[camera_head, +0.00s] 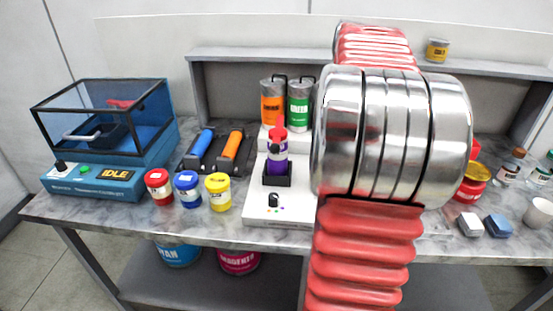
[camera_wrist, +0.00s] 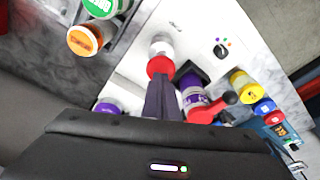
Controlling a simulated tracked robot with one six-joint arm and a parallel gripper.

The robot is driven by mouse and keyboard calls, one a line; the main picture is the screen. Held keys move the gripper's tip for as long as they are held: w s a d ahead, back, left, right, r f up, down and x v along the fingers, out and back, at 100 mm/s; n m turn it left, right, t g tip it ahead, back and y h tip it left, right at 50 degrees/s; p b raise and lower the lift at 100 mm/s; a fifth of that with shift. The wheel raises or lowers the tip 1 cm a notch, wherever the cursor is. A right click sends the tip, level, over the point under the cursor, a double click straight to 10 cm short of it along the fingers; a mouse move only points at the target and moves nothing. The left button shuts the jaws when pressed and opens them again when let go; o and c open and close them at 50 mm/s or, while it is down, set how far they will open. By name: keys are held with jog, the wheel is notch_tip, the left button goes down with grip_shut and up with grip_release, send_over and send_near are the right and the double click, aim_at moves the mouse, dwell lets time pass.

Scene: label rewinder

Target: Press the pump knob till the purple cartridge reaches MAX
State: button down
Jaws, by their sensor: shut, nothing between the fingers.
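The purple cartridge (camera_head: 277,166) stands upright in a black holder on a white pump base (camera_head: 258,211). In the wrist view the purple cartridge (camera_wrist: 194,96) shows right of my fingers, with a red part beside it. A red-topped white post (camera_wrist: 160,66), which looks like the pump knob, lies just beyond my fingertips. My gripper (camera_wrist: 162,82) is shut and empty, its dark fingers close together. I cannot tell whether they touch the red top. In the head view my arm hides the right part of the base. The fill level and a MAX mark are not readable.
Orange (camera_head: 272,103) and green (camera_head: 299,104) canisters stand behind the base. Red, blue and yellow (camera_head: 218,192) jars stand to its left, near a roller rack (camera_head: 216,152) and a blue machine (camera_head: 107,140) showing IDLE. A small black dial (camera_head: 273,200) sits on the base's front.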

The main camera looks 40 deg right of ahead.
jog(key=shift+f, duration=0.1)
jog(key=shift+f, duration=1.45)
jog(key=shift+r, duration=1.55)
notch_tip(320, 180, up, 6)
dwell(0.9)
dwell(0.5)
